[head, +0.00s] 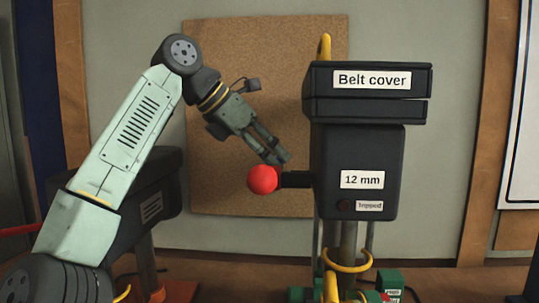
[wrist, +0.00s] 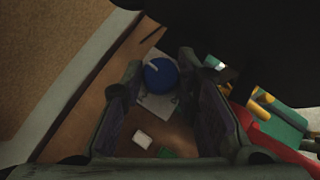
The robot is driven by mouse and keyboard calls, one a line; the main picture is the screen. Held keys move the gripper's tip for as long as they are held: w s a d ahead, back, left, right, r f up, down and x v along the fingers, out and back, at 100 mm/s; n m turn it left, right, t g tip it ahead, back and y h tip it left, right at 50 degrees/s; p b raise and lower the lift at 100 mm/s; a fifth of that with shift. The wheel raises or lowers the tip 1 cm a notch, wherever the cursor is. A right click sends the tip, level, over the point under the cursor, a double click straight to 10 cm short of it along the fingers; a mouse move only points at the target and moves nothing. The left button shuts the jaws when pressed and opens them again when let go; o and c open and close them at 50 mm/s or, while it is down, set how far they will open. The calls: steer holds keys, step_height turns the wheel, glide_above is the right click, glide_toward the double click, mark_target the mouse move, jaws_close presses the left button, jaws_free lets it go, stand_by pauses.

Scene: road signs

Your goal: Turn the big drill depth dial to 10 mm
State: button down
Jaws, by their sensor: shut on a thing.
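The big drill (head: 358,170) is a dark machine labelled "Belt cover", with a plate reading "12 mm" (head: 362,180). A black bar (head: 296,180) with a red ball knob (head: 262,179) sticks out from its left side. My gripper (head: 279,158) points down and right at the drill's left side, just above the bar. In the wrist view, a blue round dial (wrist: 160,76) with a short white mark sits between my fingertips, which appear shut on it. The dial is not visible in the head view. I cannot read its setting.
Below the "12 mm" plate are a dark lamp and a small label (head: 369,206). A second dark machine (head: 150,195) stands behind my arm at left. A yellow ring (head: 347,262) and green box (head: 390,283) are low by the column. A cork board (head: 225,80) is behind.

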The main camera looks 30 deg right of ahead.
steer(key=shift+w+m+g+y, duration=0.1)
steer(key=shift+m+g+y, duration=0.2)
steer(key=shift+m+g, duration=1.05)
steer(key=c, duration=1.3)
jaws_free()
steer(key=shift+r, duration=0.1)
steer(key=shift+w+a+r, duration=0.1)
steer(key=shift+a+r, duration=0.1)
steer(key=w+a, duration=0.1)
steer(key=a, duration=0.2)
steer(key=w+a, duration=0.2)
steer(key=a, duration=0.2)
steer(key=w+a, duration=0.1)
steer(key=a, duration=0.3)
steer(key=shift+w+a+r, duration=0.15)
steer(key=shift+w+a, duration=0.1)
